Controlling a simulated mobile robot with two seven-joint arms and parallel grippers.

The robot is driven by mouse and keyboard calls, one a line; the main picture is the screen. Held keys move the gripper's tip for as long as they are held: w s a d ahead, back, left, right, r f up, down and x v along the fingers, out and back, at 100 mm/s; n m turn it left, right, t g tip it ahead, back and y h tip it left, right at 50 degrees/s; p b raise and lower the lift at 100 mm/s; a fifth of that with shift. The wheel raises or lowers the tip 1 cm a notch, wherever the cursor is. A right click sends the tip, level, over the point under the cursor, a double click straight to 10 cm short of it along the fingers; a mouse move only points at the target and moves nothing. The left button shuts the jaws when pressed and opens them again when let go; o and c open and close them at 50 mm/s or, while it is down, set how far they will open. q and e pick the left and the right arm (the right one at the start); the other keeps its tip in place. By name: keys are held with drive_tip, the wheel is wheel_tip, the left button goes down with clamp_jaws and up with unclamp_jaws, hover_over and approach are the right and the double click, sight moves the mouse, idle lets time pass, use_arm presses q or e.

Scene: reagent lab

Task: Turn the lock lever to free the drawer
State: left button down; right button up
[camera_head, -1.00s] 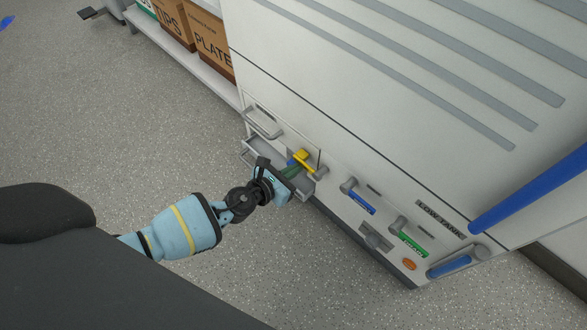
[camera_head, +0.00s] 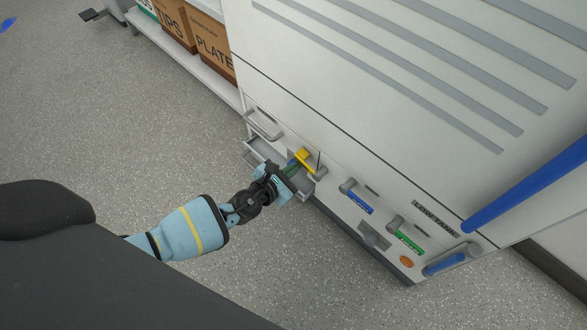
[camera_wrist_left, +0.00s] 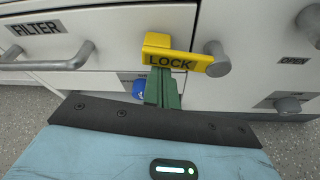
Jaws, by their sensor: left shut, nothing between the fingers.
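The yellow lock lever (camera_head: 305,160) is on the front of the white cabinet, low down. In the left wrist view the lever (camera_wrist_left: 180,57) shows the word LOCK, and its bar runs nearly level beside a round grey knob (camera_wrist_left: 217,60). My left gripper (camera_head: 290,170) is shut and empty at the lever. In the left wrist view its green fingertips (camera_wrist_left: 162,88) stand just below the lever bar and overlap its lower edge; I cannot tell whether they touch. The FILTER drawer (camera_wrist_left: 105,22) is left of the lever. My right gripper is out of view.
A handle (camera_head: 262,125) sticks out on the FILTER drawer. Blue (camera_head: 360,203) and green (camera_head: 410,243) levers lie to the right, by the LOW TANK label (camera_head: 435,217). A shelf with cardboard boxes (camera_head: 208,40) stands at upper left.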

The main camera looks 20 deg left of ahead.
sight(299, 160)
use_arm(q)
wheel_tip(299, 160, up, 2)
drive_tip(key=shift+d+r+m+t+y+p, duration=0.1)
drive_tip(key=shift+m+t+y+p, duration=0.25)
drive_tip(key=shift+m+p, duration=0.6)
drive_tip(key=shift+d+r+m+y+p, duration=0.1)
drive_tip(key=shift+r+m+y+p, duration=0.35)
drive_tip(key=shift+m+p, duration=0.15)
drive_tip(key=shift+s+d+r+m+t+y+p, duration=0.1)
drive_tip(key=shift+d+r+m+t+y+p, duration=0.2)
drive_tip(key=shift+r+m+t+p, duration=0.5)
drive_tip(key=d+m, duration=0.1)
drive_tip(key=m, duration=0.1)
drive_tip(key=s+d+r+m+t, duration=0.1)
drive_tip(key=m, duration=0.1)
drive_tip(key=d+r+m+y, duration=0.1)
drive_tip(key=m, duration=0.1)
drive_tip(key=shift+s+d+t+p, duration=0.15)
drive_tip(key=shift+t+p, duration=0.1)
drive_tip(key=shift+p, duration=0.05)
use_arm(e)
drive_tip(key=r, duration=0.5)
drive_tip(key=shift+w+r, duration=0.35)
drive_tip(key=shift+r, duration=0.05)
use_arm(q)
drive_tip(key=shift+d, duration=0.15)
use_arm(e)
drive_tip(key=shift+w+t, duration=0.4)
